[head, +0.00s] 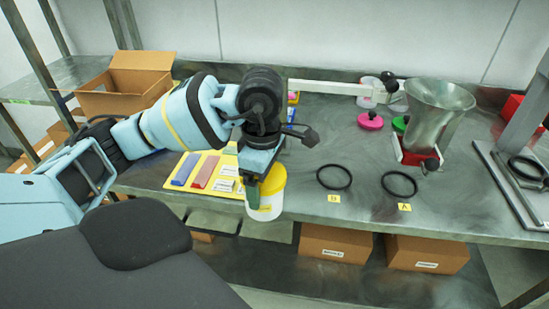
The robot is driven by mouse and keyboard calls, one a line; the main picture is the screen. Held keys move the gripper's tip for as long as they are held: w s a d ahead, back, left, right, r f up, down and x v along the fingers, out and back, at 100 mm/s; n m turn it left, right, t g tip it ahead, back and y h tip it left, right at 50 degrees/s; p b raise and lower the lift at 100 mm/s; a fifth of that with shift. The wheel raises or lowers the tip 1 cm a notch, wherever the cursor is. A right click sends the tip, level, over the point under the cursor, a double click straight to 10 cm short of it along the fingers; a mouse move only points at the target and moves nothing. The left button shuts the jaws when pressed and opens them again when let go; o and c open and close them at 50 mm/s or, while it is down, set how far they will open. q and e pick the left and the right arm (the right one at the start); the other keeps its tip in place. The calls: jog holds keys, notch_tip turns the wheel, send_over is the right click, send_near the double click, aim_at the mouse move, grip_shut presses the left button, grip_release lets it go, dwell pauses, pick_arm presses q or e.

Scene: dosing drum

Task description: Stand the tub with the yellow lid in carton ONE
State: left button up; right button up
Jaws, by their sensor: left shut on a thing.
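The white tub with the yellow lid (271,202) is in my left gripper (254,186), which is shut on it. The tub looks upright and overlaps the bench's front edge in the picture; I cannot tell its height above the bench. The gripper and wrist hide part of its lid and left side. An open cardboard carton (123,103) stands at the back left. Two more cartons sit on the lower shelf, one in the middle (334,245) and one to its right (425,255). Their labels are too small to read. My right gripper is not in view.
Black rings lie beside yellow cards B (334,198) and A (404,207). A metal funnel (435,110) stands on a red base at the right. A pink lid (370,120) lies behind the rings. A yellow mat (203,187) with coloured blocks lies left of the tub.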

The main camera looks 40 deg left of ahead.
pick_arm(q)
jog(key=shift+s+d+r, duration=0.1)
jog(key=shift+s+d, duration=0.1)
jog(key=shift+s, duration=0.6)
